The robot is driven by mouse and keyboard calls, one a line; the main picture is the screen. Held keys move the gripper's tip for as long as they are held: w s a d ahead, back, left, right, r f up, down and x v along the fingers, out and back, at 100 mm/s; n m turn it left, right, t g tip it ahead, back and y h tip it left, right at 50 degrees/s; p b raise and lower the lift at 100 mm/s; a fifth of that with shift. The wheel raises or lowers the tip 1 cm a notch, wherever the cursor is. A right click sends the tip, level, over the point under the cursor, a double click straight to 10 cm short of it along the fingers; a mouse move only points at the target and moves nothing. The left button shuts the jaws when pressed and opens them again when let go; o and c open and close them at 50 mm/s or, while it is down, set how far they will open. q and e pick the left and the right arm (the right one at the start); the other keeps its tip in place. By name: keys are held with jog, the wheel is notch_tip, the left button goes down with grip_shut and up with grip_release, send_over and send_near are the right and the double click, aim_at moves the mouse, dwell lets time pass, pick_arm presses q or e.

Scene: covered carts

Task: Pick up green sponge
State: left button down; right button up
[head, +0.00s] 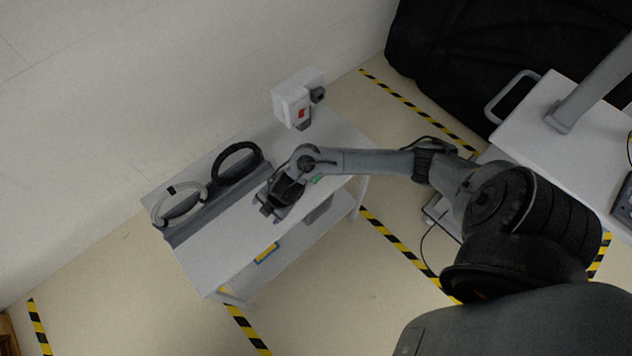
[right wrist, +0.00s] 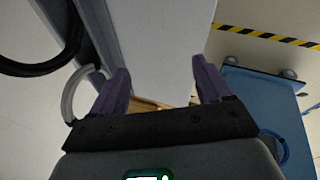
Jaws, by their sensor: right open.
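A small green patch (head: 317,179), which looks like the green sponge, shows on the white cart top (head: 222,243) beside my right arm's wrist. The arm partly covers that area, so its full shape cannot be told. My right gripper (head: 269,208) is over the cart top, to the left of the green patch and apart from it. In the right wrist view my right gripper (right wrist: 162,84) has its two purple-grey fingers spread with nothing between them. No sponge shows in that view. My left gripper is in neither view.
A grey ledge along the cart's wall side holds a white coil (head: 158,212) and a black coil (head: 220,170). A white box (head: 290,108) with a red mark stands at the cart's far end. A blue-yellow item (head: 266,252) lies on the lower shelf. Another white cart (head: 540,95) stands right.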

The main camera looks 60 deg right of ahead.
jog(key=s+d+f+g+b, duration=0.1)
jog(key=d+b, duration=0.1)
jog(key=d, duration=0.6)
jog(key=s+d+g+h+b, duration=0.1)
jog(key=d+g+b, duration=0.1)
jog(key=d, duration=0.6)
jog(key=s+d+f+g+b, duration=0.1)
jog(key=d+b, duration=0.1)
jog(key=d, duration=0.6)
jog(key=shift+d+f+m+g, duration=0.3)
jog(key=shift+d+m, duration=0.1)
notch_tip(320, 180, down, 2)
jog(key=shift+f+b, duration=0.15)
jog(key=shift+b, duration=0.65)
jog(key=shift+f+b, duration=0.45)
jog(key=shift+f, duration=0.5)
jog(key=shift+w+a+f+b, duration=0.15)
jog(key=shift+f+b, duration=0.2)
jog(key=shift+f, duration=1.9)
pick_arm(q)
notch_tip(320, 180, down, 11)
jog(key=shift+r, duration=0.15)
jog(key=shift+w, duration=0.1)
pick_arm(e)
jog(key=c, duration=1.1)
